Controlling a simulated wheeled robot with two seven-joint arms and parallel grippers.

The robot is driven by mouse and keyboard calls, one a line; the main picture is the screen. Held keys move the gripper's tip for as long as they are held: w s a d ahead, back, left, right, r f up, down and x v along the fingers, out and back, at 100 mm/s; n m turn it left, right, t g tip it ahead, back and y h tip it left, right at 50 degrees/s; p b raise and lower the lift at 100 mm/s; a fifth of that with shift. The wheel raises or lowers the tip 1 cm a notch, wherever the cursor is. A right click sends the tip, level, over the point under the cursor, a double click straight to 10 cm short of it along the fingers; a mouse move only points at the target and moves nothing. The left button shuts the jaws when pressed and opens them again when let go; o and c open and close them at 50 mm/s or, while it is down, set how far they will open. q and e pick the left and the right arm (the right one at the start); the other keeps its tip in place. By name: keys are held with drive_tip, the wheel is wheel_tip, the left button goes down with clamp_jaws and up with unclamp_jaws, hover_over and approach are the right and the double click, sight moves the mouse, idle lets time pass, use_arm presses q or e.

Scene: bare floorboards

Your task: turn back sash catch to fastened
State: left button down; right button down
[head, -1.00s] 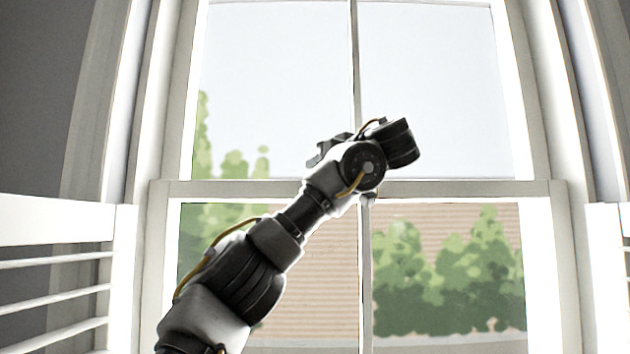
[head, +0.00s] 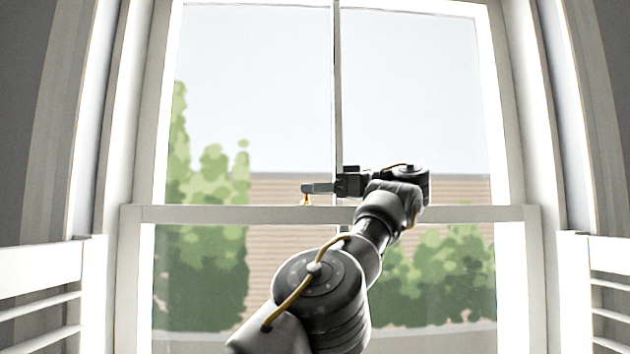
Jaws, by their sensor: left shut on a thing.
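The sash catch (head: 306,200) is a small brass-coloured piece at the top of the meeting rail (head: 230,214), left of the central glazing bar. Only a little of it shows, below my fingertips. My left gripper (head: 308,188) comes in from the right side of the catch, with its fingers pointing left just above the rail. It is shut on the catch. The fingers hide most of the catch, so its turn angle cannot be told. My right gripper is out of view.
The sash window has white side frames and a vertical glazing bar (head: 337,90). White louvred shutters stand at the left (head: 40,275) and right (head: 605,270). Trees and a brick wall show outside.

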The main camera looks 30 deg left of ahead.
use_arm(q)
drive_tip(key=shift+r, duration=0.1)
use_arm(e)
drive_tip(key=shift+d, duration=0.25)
use_arm(q)
drive_tip(key=c, duration=1.3)
unclamp_jaws()
drive_tip(key=shift+d, duration=0.15)
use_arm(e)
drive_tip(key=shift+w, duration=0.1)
